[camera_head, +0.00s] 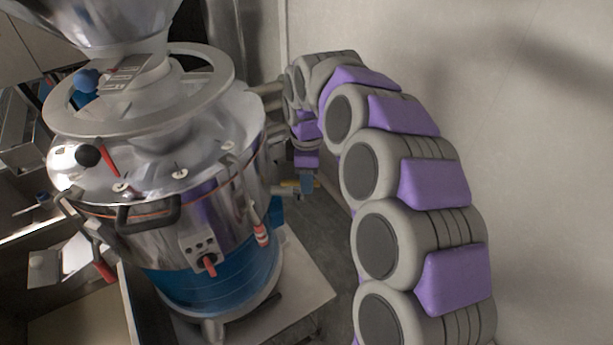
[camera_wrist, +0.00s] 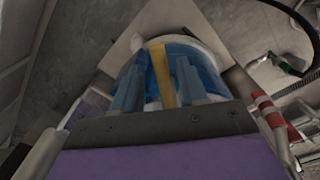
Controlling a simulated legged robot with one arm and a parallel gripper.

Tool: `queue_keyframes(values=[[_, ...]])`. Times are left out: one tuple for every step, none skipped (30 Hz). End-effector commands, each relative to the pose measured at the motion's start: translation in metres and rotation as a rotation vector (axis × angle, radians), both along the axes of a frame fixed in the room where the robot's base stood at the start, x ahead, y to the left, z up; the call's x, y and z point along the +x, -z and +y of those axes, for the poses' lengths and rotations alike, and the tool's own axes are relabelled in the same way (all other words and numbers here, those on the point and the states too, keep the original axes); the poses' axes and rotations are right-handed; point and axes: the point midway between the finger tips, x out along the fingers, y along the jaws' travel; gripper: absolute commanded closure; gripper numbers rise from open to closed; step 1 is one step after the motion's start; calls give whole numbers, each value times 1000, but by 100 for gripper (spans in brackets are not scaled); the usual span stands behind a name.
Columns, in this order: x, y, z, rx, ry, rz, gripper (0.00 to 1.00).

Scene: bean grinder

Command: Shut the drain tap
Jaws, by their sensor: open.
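The drain tap's yellow handle (camera_wrist: 163,82) shows in the wrist view as an upright bar between my gripper's two blue fingers (camera_wrist: 161,66). The fingers are apart, one on each side of the bar, and I cannot tell whether either touches it. In the head view the yellow handle (camera_head: 289,184) is small, at the right side of the steel and blue grinder (camera_head: 225,200). My gripper (camera_head: 307,183) hangs beside it at the end of my curved arm. The tap's body is mostly hidden.
A red-and-white striped handle (camera_head: 262,234) sticks out from the grinder's side; it also shows close at the right in the wrist view (camera_wrist: 268,112). The grinder stands on a pale base plate (camera_head: 308,283). A plain wall (camera_head: 540,150) is behind my arm.

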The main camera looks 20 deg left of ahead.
Motion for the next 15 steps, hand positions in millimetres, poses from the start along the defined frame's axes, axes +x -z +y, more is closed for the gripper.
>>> queue_keyframes(values=[[0,0,0,0,0,0,58],[0,0,0,0,0,0,58],[0,0,0,0,0,0,58],[0,0,0,0,0,1,58],[0,0,0,0,0,1,58],[0,0,0,0,0,1,61],[0,0,0,0,0,1,64],[0,0,0,0,0,1,66],[0,0,0,0,0,1,70],[0,0,0,0,0,1,73],[0,0,0,0,0,1,76],[0,0,0,0,0,1,80],[0,0,0,-1,0,2,83],[0,0,0,0,0,1,86],[0,0,0,0,0,1,89]])
